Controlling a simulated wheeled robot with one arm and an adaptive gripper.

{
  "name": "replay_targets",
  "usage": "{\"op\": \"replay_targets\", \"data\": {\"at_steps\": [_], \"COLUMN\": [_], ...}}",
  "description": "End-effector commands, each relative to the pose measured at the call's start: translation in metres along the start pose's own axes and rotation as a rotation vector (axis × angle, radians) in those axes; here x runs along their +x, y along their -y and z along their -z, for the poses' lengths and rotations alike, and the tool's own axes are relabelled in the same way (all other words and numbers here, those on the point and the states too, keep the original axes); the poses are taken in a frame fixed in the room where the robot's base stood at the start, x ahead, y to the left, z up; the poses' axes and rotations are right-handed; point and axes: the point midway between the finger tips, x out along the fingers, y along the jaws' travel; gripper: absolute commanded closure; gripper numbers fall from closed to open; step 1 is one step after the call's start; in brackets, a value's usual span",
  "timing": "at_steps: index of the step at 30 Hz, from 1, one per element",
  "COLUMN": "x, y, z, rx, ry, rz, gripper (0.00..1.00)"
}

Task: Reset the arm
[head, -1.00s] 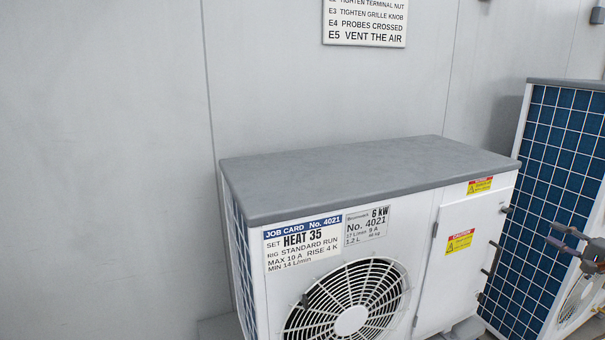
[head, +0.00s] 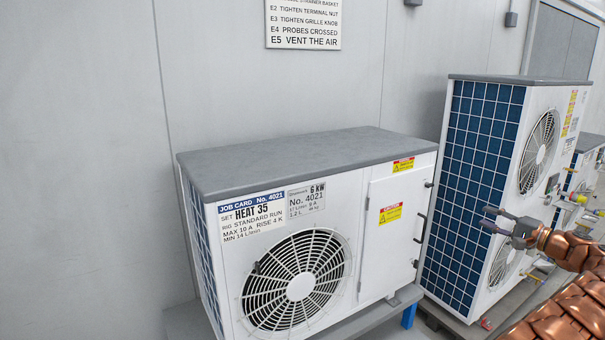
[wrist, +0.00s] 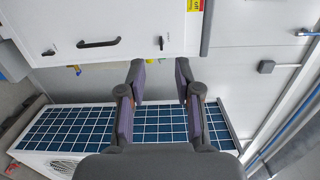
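My gripper (head: 499,220) is at the right of the head view, at the end of my copper-coloured arm. It appears in front of the taller heat pump unit (head: 476,125) with the blue grid side. In the wrist view my gripper (wrist: 160,90) has its two fingers well apart, with nothing between them. The blue grid panel (wrist: 75,125) and a white cabinet face with black handles (wrist: 97,44) show beyond the fingers. No contact with either is visible.
A grey-topped heat pump (head: 302,160) with a job card (head: 252,215) and fan grille (head: 297,284) stands at the centre. A sign (head: 303,24) hangs on the wall. Another unit (head: 583,165) stands far right. The left wall area is bare.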

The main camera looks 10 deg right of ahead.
Motion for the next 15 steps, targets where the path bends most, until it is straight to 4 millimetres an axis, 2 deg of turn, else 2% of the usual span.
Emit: {"op": "replay_targets", "data": {"at_steps": [8, 11, 14, 15], "x": [0.04, 0.059, 0.083, 0.094], "y": [0.013, 0.019, 0.025, 0.029], "z": [-0.037, -0.058, -0.088, -0.104], "rx": [0.027, 0.037, 0.049, 0.05], "ry": [0.081, 0.123, 0.181, 0.21], "rz": [-0.023, -0.037, -0.063, -0.076], "gripper": [0.67, 0.67, 0.67, 0.67]}}
